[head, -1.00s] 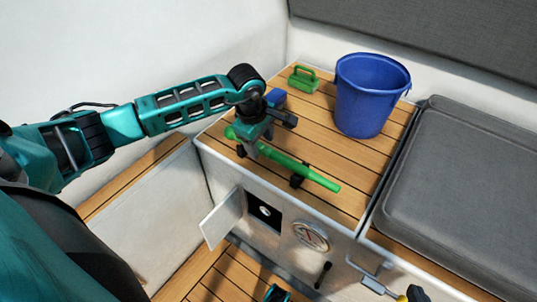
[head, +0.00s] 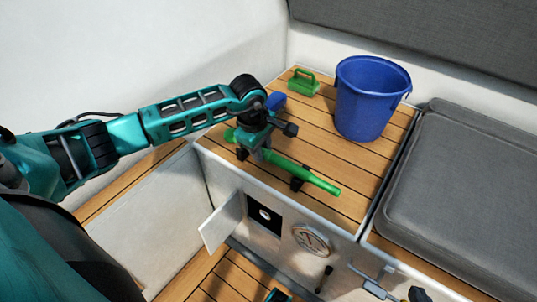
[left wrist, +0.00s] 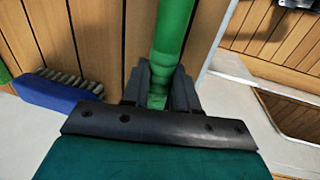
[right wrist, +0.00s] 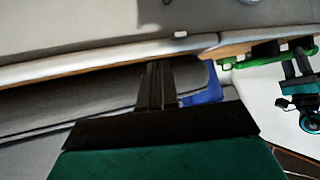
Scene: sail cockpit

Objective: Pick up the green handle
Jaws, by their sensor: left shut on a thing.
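The green handle (head: 317,181) is a long green bar lying over the wooden bench top, with dark fittings along it. My left gripper (head: 257,151) is around the bar toward its left part and shut on it. In the left wrist view, the bar (left wrist: 174,35) runs down between the two dark fingers (left wrist: 158,92). In the right wrist view, the bar (right wrist: 268,58) shows at the upper right. My right gripper (right wrist: 157,82) has its fingers together, with nothing seen between them. I cannot tell whether the bar is clear of the bench.
A blue brush (left wrist: 58,92) lies near my left gripper. A small locker door (head: 222,222) hangs open below. A grey cushion (head: 465,190) is at right.

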